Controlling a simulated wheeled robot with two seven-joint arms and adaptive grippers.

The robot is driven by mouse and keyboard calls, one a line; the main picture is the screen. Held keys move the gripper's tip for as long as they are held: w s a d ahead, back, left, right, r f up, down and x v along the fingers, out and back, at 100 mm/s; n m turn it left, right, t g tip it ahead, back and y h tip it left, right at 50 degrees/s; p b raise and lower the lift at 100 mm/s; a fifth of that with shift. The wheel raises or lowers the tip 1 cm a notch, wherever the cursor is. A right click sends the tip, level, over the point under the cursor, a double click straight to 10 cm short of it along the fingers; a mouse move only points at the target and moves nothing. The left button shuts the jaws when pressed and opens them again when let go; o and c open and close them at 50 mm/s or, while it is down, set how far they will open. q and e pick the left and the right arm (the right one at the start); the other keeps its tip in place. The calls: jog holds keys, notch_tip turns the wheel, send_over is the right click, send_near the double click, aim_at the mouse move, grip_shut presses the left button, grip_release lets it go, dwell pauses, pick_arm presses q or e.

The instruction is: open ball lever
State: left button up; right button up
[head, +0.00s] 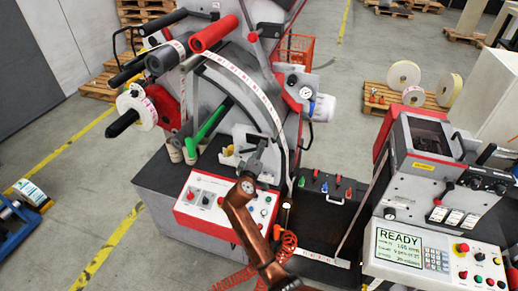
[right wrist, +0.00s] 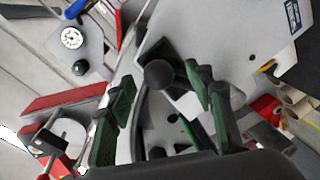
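A dark ball (right wrist: 158,74) on a lever shows in the right wrist view, in front of a pale plate beside the curved metal guide. My right gripper (right wrist: 166,100) is open, with one green-padded finger on each side of the ball as seen by this camera. Whether the pads touch the ball cannot be told. In the head view my right gripper (head: 262,150) is at the middle of the label rewinder (head: 235,75), above its red-edged control panel (head: 225,208). The ball cannot be picked out there behind the gripper. My left gripper is in neither view.
A curved label strip (head: 245,82) arches close to the right gripper. A green handle (head: 210,122) and a pressure gauge (head: 306,92) lie either side. A second machine with a READY screen (head: 400,246) stands to the right. Open floor lies left.

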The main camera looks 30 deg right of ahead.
jog(key=v, duration=0.5)
jog(key=shift+w+a, duration=0.1)
jog(key=shift+a, duration=0.05)
